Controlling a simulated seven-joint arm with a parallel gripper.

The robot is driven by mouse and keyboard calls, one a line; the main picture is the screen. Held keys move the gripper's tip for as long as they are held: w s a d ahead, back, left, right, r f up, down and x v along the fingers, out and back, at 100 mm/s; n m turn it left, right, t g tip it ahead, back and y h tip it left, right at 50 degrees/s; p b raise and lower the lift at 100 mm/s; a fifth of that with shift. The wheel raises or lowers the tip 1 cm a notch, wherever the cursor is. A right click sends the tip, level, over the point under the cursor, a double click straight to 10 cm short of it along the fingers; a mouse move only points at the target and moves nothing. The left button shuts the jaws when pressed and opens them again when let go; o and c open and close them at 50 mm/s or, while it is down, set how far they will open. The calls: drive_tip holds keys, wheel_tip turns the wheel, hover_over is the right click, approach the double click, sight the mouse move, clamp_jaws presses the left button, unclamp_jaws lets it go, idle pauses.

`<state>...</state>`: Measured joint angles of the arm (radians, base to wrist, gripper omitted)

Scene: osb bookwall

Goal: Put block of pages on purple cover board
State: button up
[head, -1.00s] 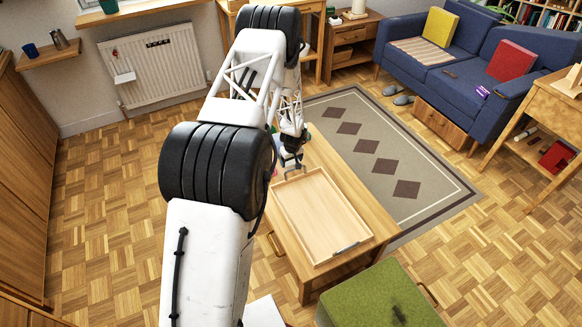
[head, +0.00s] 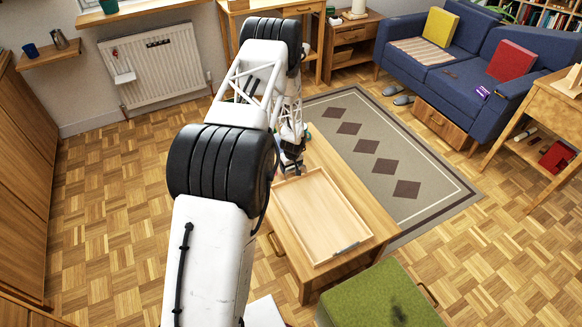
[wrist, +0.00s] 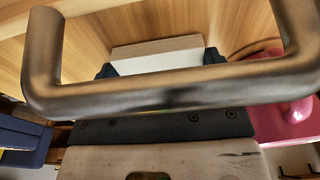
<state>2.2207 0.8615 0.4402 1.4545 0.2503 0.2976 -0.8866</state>
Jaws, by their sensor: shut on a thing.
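My gripper (head: 291,166) is low over the far end of the wooden table, beside the far end of a shallow wooden tray. In the wrist view its two dark fingers (wrist: 159,64) are on either side of a pale block of pages (wrist: 157,51) and shut on it. A thick grey metal bar handle crosses in front and hides the lower part of the grip. I cannot make out the purple cover board in either view. A glossy pink thing (wrist: 290,112) shows at the right of the wrist view.
The wooden tray (head: 318,222) looks empty and lies on the table (head: 352,186). A green stool (head: 375,295) stands at the table's near end. A blue sofa (head: 465,65) with a small purple item (head: 483,92) is at the right. The patterned rug beyond the table is clear.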

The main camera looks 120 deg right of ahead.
drive_tip(key=shift+f, duration=0.15)
drive_tip(key=o, duration=0.8)
drive_tip(key=shift+a+r, duration=0.25)
drive_tip(key=shift+r, duration=1.8)
drive_tip(key=shift+a+r, duration=0.2)
drive_tip(key=shift+r, duration=1.8)
drive_tip(key=shift+a+r, duration=0.25)
drive_tip(key=shift+r, duration=1.8)
drive_tip(key=c, duration=0.6)
